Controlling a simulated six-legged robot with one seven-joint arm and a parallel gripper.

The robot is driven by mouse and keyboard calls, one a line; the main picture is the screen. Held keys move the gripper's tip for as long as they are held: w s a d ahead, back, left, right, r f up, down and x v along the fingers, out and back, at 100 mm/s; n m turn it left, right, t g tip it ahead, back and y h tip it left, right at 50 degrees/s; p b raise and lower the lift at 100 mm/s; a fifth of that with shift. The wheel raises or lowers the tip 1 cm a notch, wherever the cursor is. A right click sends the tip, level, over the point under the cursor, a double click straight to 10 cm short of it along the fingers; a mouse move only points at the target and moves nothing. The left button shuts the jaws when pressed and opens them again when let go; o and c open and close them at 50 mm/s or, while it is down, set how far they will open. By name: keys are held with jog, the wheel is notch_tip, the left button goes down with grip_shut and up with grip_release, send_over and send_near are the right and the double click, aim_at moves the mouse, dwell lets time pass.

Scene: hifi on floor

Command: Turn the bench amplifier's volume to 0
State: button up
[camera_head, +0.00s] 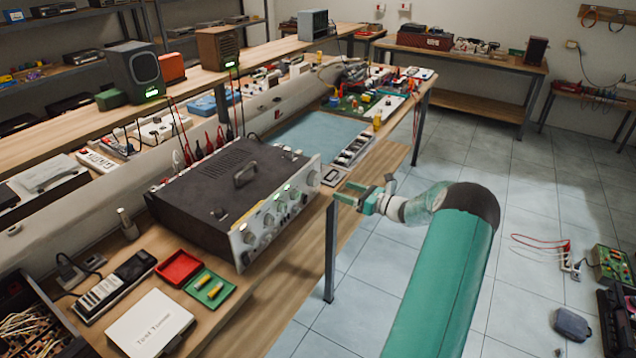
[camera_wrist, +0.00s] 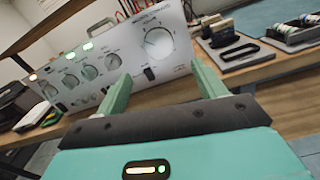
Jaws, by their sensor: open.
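The bench amplifier (camera_head: 218,190) is a dark box with a pale front panel, standing on the wooden bench. Its panel (camera_wrist: 105,70) fills the upper left of the wrist view, with lit indicators and several smaller knobs. The largest knob (camera_wrist: 158,43) sits at the panel's right end; it also shows in the head view (camera_head: 313,178). I cannot tell which knob is volume or read its setting. My gripper (camera_head: 348,194) is open and empty in front of the panel's right end, apart from it. In the wrist view its fingers (camera_wrist: 160,78) spread below the largest knob.
Red (camera_head: 178,268) and green (camera_head: 209,288) trays and a white box (camera_head: 149,325) lie near the amplifier's left end. A parts tray (camera_head: 352,151) sits beyond its right end. The floor right of the bench has free room.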

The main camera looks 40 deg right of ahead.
aim_at(318, 181)
jog(key=x, duration=1)
jog(key=shift+a, duration=0.1)
jog(key=shift+s, duration=0.1)
jog(key=c, duration=1)
jog(key=shift+n, duration=0.3)
